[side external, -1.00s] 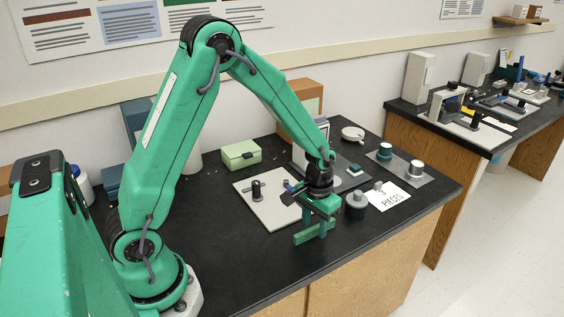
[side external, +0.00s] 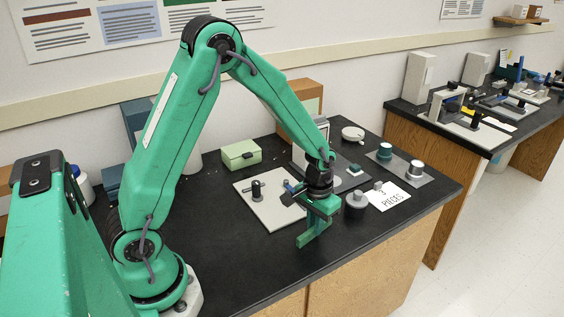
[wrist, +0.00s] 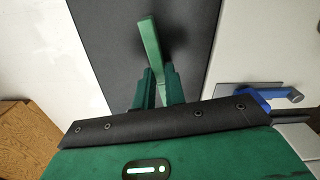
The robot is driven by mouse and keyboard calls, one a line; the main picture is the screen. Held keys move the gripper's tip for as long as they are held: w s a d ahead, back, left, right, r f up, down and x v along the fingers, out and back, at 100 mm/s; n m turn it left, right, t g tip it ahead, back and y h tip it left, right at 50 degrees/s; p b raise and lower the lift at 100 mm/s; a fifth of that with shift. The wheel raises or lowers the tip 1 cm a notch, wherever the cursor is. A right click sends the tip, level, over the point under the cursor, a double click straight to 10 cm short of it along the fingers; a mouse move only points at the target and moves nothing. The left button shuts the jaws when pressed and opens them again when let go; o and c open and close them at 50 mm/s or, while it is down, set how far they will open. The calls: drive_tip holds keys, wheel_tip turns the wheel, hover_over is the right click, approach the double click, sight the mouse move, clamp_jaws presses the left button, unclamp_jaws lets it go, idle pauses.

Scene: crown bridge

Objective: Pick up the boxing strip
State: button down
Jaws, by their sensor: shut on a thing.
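The boxing strip (wrist: 150,48) is a light green bar that sticks out from between my gripper's jaws in the wrist view, tilted a little. My gripper (wrist: 159,85) is shut on it, with one dark green finger on each side. In the side view the strip (side external: 310,238) shows below my gripper (side external: 319,219), over the front part of the black bench. The fingers partly hide its upper part. I cannot tell whether its lower edge touches the bench.
A pale board (side external: 264,215) with a small dark post lies left of my gripper. A grey round weight (side external: 356,205) and a white card (side external: 389,197) lie to the right. A pale green box (side external: 241,155) stands farther back. The bench front is clear.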

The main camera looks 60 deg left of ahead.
drive_tip(key=shift+r, duration=0.75)
drive_tip(key=r, duration=0.3)
drive_tip(key=shift+s+d+r, duration=0.1)
drive_tip(key=shift+s+d, duration=0.1)
drive_tip(key=shift+d, duration=0.2)
drive_tip(key=s+d+r, duration=0.5)
drive_tip(key=d+r, duration=0.1)
drive_tip(key=d, duration=0.3)
drive_tip(key=shift+s+r, duration=0.15)
drive_tip(key=shift+s, duration=0.2)
drive_tip(key=shift+w, duration=0.1)
